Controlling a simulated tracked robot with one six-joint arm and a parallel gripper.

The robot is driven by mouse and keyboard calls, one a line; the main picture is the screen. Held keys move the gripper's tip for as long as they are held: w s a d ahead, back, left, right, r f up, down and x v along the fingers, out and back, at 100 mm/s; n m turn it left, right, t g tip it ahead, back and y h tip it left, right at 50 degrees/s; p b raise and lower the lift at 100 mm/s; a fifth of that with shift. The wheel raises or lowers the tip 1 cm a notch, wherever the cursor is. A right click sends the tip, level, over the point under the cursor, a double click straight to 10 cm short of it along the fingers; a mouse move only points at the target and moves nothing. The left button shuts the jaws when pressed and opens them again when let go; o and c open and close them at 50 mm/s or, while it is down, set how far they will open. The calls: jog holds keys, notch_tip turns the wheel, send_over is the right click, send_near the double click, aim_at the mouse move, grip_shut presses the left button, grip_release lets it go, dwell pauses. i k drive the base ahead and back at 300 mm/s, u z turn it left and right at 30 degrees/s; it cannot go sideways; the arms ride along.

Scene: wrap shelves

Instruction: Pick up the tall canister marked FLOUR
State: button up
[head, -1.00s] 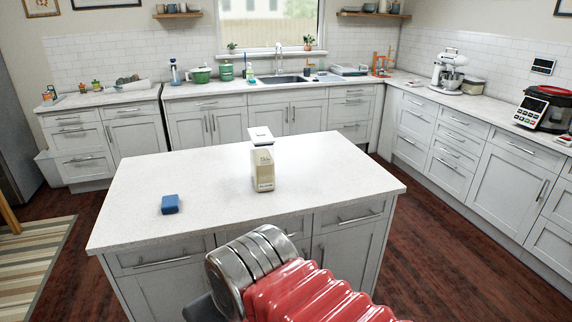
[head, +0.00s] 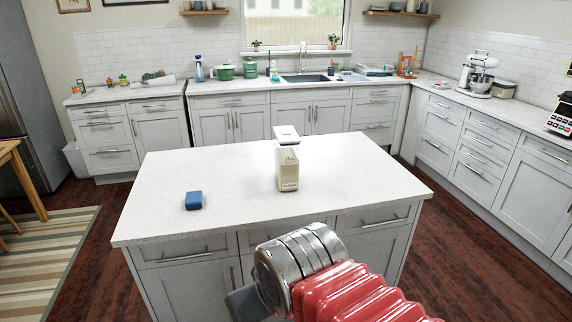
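The tall canister (head: 288,175) stands upright on the white top of the kitchen island (head: 240,218). My red and silver arm (head: 300,258) shows at the bottom middle, in front of the island and apart from the canister.
A small blue block (head: 193,200) lies on the island left of the canister. Counters with a sink (head: 305,78) and a stand mixer (head: 478,72) line the back and right walls. Dark floor is free around the island. A wooden table (head: 22,180) stands at the left edge.

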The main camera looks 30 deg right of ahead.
aim_at(287, 156)
jog(key=u, duration=0.05)
jog(key=i, duration=1)
jog(key=z, duration=0.05)
